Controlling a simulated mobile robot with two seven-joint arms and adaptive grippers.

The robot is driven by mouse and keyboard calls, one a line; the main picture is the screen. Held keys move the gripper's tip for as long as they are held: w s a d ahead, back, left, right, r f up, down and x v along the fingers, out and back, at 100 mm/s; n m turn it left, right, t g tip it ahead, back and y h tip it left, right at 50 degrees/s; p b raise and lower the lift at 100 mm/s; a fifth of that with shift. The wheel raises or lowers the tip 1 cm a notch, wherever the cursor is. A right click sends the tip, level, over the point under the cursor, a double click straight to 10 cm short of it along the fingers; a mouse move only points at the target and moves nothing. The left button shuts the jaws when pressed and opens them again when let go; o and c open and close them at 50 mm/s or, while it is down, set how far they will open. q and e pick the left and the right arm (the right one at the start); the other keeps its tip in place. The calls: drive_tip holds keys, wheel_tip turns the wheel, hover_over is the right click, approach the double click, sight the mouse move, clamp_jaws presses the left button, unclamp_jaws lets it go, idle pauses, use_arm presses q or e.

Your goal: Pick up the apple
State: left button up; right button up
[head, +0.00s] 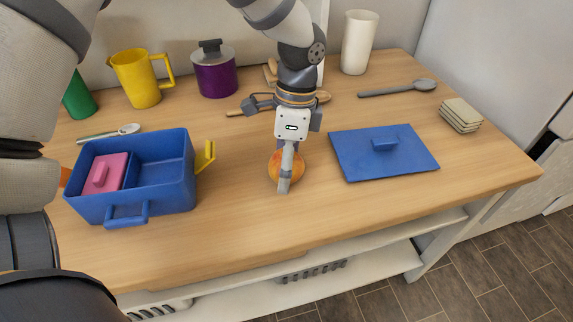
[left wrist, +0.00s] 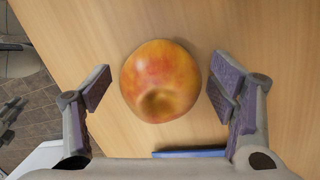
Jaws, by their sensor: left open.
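The apple (head: 287,167) is round, orange-red, and stands on the wooden counter between the blue box and the blue lid. My left gripper (head: 285,184) points down over it, and its near finger hides part of the fruit. In the left wrist view the apple (left wrist: 160,80) lies between the two open fingers of the left gripper (left wrist: 162,90), with a visible gap on each side. The right gripper is in neither view.
A blue box (head: 132,205) holding a pink lidded piece (head: 104,174) stands left of the apple. A blue lid (head: 375,164) lies to the right. Behind are a yellow jug (head: 138,80), a purple pot (head: 215,76) and wooden utensils (head: 244,111). The counter's front is clear.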

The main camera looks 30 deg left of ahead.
use_arm(q)
drive_tip(key=c, duration=1.3)
drive_tip(key=shift+r, duration=0.15)
drive_tip(key=shift+c, duration=0.2)
